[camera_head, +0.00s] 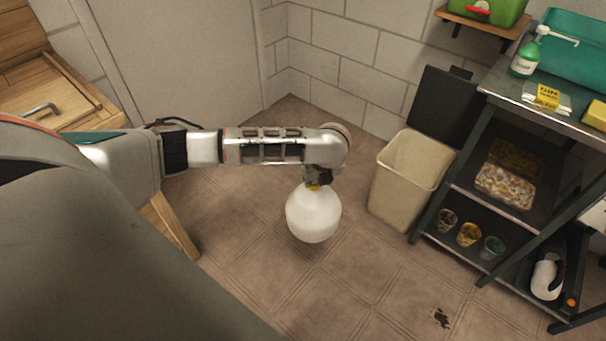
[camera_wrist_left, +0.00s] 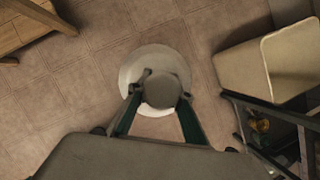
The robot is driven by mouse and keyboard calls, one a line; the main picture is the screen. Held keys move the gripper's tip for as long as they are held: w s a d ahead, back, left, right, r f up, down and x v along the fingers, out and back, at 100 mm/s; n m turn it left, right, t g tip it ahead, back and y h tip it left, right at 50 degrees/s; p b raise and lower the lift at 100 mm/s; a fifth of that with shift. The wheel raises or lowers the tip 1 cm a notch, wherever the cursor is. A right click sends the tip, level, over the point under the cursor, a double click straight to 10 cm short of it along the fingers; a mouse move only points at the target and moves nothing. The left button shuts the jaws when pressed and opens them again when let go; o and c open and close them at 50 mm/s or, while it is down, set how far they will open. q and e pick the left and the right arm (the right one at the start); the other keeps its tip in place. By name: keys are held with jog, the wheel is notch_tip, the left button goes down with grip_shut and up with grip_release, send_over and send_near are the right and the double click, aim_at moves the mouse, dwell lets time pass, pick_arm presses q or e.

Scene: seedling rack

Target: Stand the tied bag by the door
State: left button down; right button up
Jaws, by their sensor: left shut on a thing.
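The tied bag (camera_head: 313,215) is white and rounded, with a yellow tie at its neck. My left gripper (camera_head: 318,180) is shut on its neck from above, and the bag hangs upright below it. In the left wrist view the bag (camera_wrist_left: 152,55) is a pale disc behind the fingers of my left gripper (camera_wrist_left: 160,105), and a grey round top between the fingers hides its middle. I cannot tell whether its bottom touches the floor. The pale door (camera_head: 175,60) stands behind my left arm, at the back left. My right gripper is not in view.
An open, seemingly empty beige bin (camera_head: 405,180) with a raised dark lid (camera_head: 443,105) stands right of the bag. A dark metal rack (camera_head: 452,190) is further right. Wooden furniture (camera_head: 60,85) is at the left. A dark spill (camera_head: 441,317) marks the floor; floor around the bag is clear.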

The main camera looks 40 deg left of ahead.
aim_at(293, 202)
pick_arm(q)
jog(key=a+f+m+b, duration=0.1)
jog(key=a+f+m, duration=0.1)
jog(key=f, duration=0.2)
jog(key=s+a+f+m+t+h+b, duration=0.1)
jog(key=a+f+m+b, duration=0.1)
jog(key=f, duration=0.3)
jog(key=s+a+f+m+h+b, duration=0.1)
jog(key=a+f+m, duration=0.1)
jog(key=f, duration=0.2)
jog(key=shift+s+a+f+t, duration=0.1)
jog(key=shift+a+f+t, duration=0.2)
jog(key=shift+a, duration=0.05)
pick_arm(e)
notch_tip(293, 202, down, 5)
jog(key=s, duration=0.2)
pick_arm(q)
jog(key=shift+f+m+b, duration=0.3)
jog(key=shift+f, duration=0.05)
notch_tip(293, 202, down, 19)
jog(key=b, duration=0.8)
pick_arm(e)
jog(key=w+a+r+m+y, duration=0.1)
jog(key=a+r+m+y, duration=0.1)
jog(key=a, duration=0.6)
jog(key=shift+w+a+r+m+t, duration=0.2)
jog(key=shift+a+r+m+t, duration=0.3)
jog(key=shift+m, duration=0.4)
